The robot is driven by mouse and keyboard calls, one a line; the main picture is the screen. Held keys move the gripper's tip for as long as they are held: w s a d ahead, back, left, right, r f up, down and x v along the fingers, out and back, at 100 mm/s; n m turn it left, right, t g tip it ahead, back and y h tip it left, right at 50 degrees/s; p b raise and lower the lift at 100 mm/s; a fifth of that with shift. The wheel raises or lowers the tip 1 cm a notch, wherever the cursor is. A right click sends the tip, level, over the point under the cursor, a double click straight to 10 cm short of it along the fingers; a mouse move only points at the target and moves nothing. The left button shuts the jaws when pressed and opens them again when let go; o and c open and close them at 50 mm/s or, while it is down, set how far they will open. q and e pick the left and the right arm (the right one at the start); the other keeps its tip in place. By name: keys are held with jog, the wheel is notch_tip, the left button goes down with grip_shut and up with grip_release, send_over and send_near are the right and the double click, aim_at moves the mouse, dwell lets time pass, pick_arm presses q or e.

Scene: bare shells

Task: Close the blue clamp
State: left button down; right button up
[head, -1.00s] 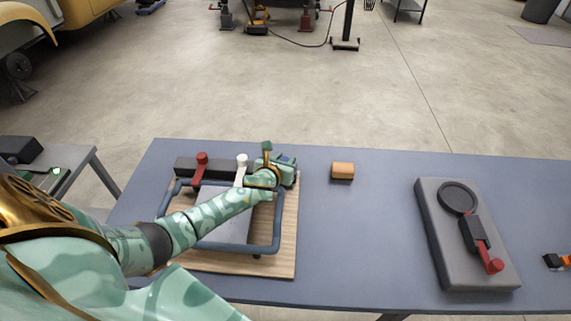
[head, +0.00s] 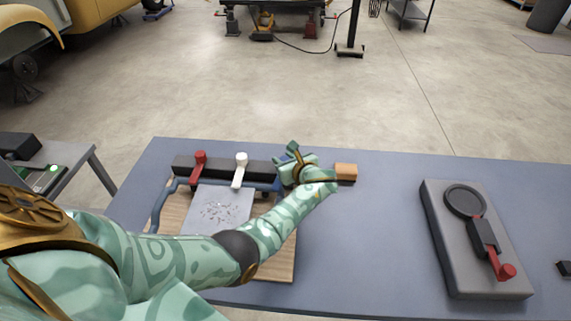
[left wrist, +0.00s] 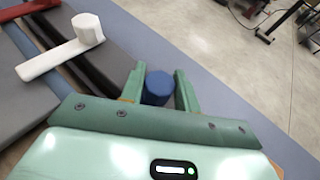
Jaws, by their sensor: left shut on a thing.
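The blue clamp's round blue knob (left wrist: 158,88) shows in the left wrist view between the two green fingers of my left gripper (left wrist: 160,80), which is shut on it. In the head view my left gripper (head: 287,158) is at the right end of the dark clamp bar (head: 226,167) and covers most of the blue clamp. The red clamp (head: 200,163) and white clamp (head: 240,168) stand along the same bar, their levers pointing toward the near side over a grey plate (head: 215,208). My right gripper is not in view.
The wooden board (head: 283,262) carries the bar, plate and a blue tubular frame (head: 160,208), partly behind my arm. An orange-brown block (head: 346,171) lies close right of my gripper. A grey fixture with a red-handled clamp (head: 470,242) stands farther right; the table between is clear.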

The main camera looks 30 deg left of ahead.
pick_arm(q)
jog(key=shift+f+n+g+y+b, duration=0.15)
jog(key=shift+n+g+y+b, duration=0.25)
jog(key=shift+n+g+b, duration=0.35)
jog(key=shift+n+g, duration=0.35)
jog(key=c, duration=1)
grip_release()
